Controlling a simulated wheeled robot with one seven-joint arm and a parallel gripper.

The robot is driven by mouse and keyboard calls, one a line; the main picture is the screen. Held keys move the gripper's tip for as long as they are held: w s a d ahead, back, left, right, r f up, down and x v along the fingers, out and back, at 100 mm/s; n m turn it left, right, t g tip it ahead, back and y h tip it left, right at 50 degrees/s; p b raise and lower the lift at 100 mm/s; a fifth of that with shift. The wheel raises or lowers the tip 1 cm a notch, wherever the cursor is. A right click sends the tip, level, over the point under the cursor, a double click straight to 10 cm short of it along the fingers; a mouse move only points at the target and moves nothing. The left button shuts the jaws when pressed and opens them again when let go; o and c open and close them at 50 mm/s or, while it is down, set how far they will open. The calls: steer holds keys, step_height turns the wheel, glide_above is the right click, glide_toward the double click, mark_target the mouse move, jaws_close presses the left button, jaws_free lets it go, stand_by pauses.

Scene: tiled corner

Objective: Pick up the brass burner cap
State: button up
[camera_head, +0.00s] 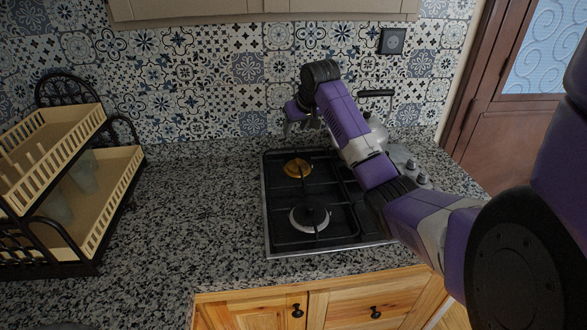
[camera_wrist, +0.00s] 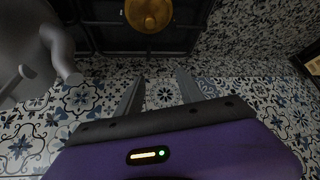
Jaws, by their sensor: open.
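The brass burner cap (camera_head: 297,168) sits at the back left of the black gas hob (camera_head: 278,226). It is round and golden, and it also shows at the top of the wrist view (camera_wrist: 148,14). My gripper (camera_head: 298,122) is above the back part of the hob, near the tiled wall, higher than the cap. In the wrist view my gripper (camera_wrist: 162,80) has its two fingers apart with nothing between them. The cap lies beyond the fingertips and is not touched.
A grey kettle-like pot with a dark handle (camera_head: 376,94) stands behind my arm at the back right of the hob; a grey rounded body (camera_wrist: 30,50) shows at left in the wrist view. A dish rack (camera_head: 128,188) stands at far left. The speckled counter (camera_head: 195,200) between is clear.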

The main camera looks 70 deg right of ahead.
mark_target(298, 159)
steer(key=shift+g+y, duration=0.8)
steer(key=shift+y, duration=0.1)
steer(key=f, duration=0.3)
steer(key=s+a+f+p, duration=0.1)
steer(key=f, duration=0.5)
steer(key=shift+s+a+f, duration=0.25)
steer(key=shift+s+f, duration=0.1)
steer(key=shift+s, duration=0.05)
steer(key=shift+w+d+f+p, duration=0.2)
steer(key=shift+f+p, duration=0.1)
steer(key=shift+f, duration=0.25)
jaws_close()
